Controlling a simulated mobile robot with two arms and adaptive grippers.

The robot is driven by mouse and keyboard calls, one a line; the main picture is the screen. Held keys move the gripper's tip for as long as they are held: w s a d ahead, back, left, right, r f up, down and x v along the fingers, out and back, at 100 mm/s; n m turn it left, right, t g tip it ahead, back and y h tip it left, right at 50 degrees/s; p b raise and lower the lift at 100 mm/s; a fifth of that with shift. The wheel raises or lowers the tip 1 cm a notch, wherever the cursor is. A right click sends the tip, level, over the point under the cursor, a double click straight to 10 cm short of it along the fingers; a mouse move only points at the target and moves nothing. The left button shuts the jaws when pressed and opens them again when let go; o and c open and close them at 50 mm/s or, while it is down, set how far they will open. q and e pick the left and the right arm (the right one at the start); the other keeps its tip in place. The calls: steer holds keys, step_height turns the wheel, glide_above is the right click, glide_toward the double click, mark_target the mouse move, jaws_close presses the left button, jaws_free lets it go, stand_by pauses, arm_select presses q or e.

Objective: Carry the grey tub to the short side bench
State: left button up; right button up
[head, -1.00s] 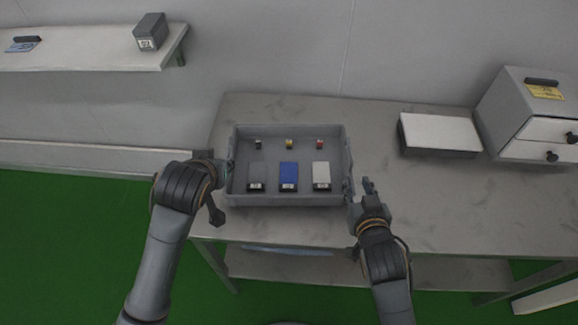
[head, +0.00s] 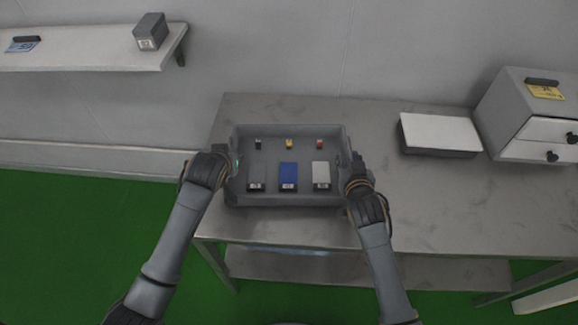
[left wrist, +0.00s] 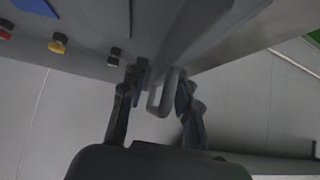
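The grey tub (head: 290,201) stands on the grey table. Small black, yellow and red pieces lie at its back, and dark grey, blue and light grey boxes at its front. My left gripper (head: 229,168) is at the tub's left end. In the left wrist view its fingers (left wrist: 160,98) are apart, on either side of the tub's handle (left wrist: 163,98), with gaps visible. My right gripper (head: 351,172) is at the tub's right end; its fingertips are too unclear to tell their opening. I cannot tell which surface is the short side bench.
The grey table (head: 430,205) has bare room right of the tub. A white-topped box (head: 440,131) and a drawer unit (head: 515,105) stand at the right. A white shelf-like surface (head: 85,55) at upper left bears a grey box (head: 150,31). Green floor (head: 80,240) lies left.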

arm_select(q)
steer(key=shift+w+f, duration=0.35)
steer(key=shift+f, duration=0.05)
arm_select(e)
steer(key=shift+w+f, duration=0.15)
steer(key=shift+w, duration=0.35)
arm_select(q)
jaws_close()
arm_select(e)
jaws_close()
arm_select(q)
steer(key=shift+r, duration=0.1)
